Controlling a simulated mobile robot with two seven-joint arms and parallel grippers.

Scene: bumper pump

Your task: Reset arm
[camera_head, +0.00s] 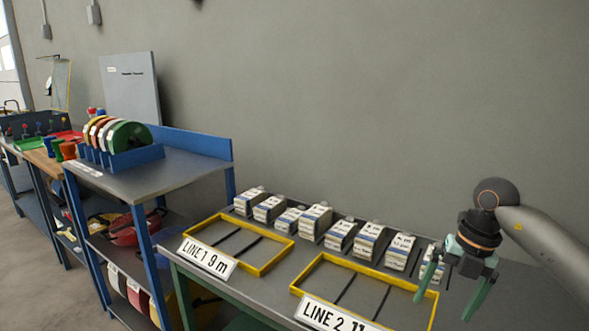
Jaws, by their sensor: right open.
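My right gripper (453,288) comes in from the right over the right part of the table (268,287). Its green fingers point down and stand apart, with nothing seen between them. It is beside the right edge of the yellow frame labelled LINE 2 (320,260) and in front of the right end of the carton row. Part of the last carton is hidden behind it. My left gripper is not in this view.
Several white cartons (315,221) stand in a row along the table's back. An empty yellow frame labelled LINE 1 (265,271) lies left. A blue-framed bench (180,170) with coloured discs (127,136) stands further left. A grey wall (400,100) is behind.

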